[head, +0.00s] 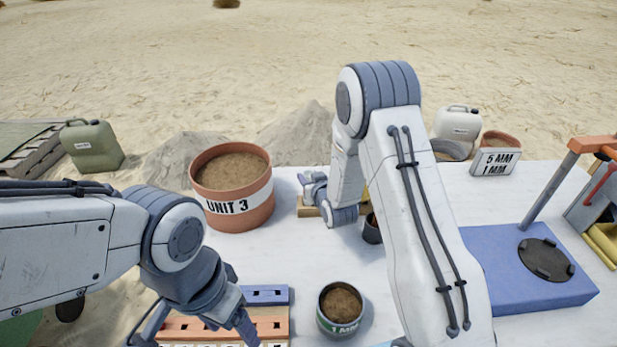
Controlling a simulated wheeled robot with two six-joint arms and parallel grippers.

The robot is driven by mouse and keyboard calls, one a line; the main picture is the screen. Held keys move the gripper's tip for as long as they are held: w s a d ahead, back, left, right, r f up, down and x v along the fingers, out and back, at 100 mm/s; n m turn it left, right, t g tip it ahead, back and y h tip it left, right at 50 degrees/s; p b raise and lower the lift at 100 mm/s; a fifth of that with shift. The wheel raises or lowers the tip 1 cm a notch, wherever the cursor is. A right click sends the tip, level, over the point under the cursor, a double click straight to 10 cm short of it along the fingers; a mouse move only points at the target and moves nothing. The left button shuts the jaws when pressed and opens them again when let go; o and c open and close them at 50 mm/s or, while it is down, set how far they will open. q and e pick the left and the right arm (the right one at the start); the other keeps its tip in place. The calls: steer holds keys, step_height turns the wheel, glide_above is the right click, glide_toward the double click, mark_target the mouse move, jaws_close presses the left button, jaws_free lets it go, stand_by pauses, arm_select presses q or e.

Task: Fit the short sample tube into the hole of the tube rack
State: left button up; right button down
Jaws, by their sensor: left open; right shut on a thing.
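My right gripper (314,188) is at the middle of the table, low over a tan wooden block (308,211). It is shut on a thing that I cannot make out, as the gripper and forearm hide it. I do not clearly see the short sample tube. The wooden block shows again as a yellowish part behind my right arm; it may be the tube rack, but its hole is hidden. My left gripper (195,330) is open and empty at the front left, above an orange and blue slotted rack (268,312).
A terracotta pot marked UNIT 3 (232,190) stands left of the block. A soil-filled cup marked 1 MM (341,310) stands at the front, a dark cup (372,230) beside my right arm. A blue box (520,275) and a sign (495,162) are at the right.

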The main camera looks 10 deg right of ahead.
steer(key=shift+f+b, duration=1.45)
steer(key=shift+f, duration=0.2)
steer(key=shift+c, duration=1.9)
jaws_free()
steer(key=v, duration=1)
steer(key=shift+s+r, duration=0.2)
